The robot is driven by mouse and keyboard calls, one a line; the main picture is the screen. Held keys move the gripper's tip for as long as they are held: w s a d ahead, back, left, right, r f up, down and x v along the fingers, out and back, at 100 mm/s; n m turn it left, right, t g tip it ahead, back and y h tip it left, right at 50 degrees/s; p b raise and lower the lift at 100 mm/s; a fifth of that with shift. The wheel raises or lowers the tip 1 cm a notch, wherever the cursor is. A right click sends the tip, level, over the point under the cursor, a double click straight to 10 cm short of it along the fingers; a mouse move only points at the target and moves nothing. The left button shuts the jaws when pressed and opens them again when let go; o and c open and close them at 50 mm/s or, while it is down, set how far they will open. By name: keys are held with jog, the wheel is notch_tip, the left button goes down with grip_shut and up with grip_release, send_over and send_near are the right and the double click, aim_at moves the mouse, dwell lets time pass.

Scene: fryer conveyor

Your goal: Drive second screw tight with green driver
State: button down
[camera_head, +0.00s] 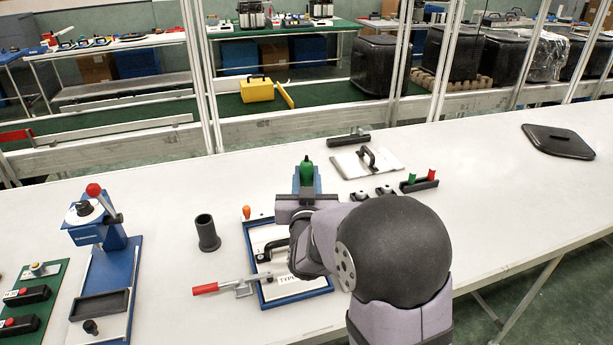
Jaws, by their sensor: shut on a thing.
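The green driver (306,170) stands upright, its rounded handle showing between two blue finger-like parts. My gripper (306,185) is shut on it, just beyond my wrist; the wrist hides the shaft and tip. The blue-edged fixture board (300,295) lies below, with a white plate marked with lettering, partly covered by my arm. A black handle (270,250) is on the plate. The screws cannot be made out, so I cannot tell whether the tip touches one.
A red-handled toggle clamp (225,287) lies at the board's near left. A dark cup (207,233) and blue lever press (105,245) stand left. A small rack (420,184) with red and green pieces and a handled white plate (365,162) lie behind.

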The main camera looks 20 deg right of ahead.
jog(key=shift+f+b, duration=2.45)
jog(key=shift+f, duration=0.15)
jog(key=shift+s+f+b, duration=0.15)
jog(key=shift+f+b, duration=0.8)
jog(key=shift+b, duration=0.4)
dwell(1.6)
jog(key=shift+r, duration=0.1)
jog(key=shift+r+p, duration=0.45)
jog(key=shift+p, duration=0.05)
jog(key=shift+r+p, duration=1.7)
jog(key=shift+r, duration=1)
jog(key=shift+w, duration=0.2)
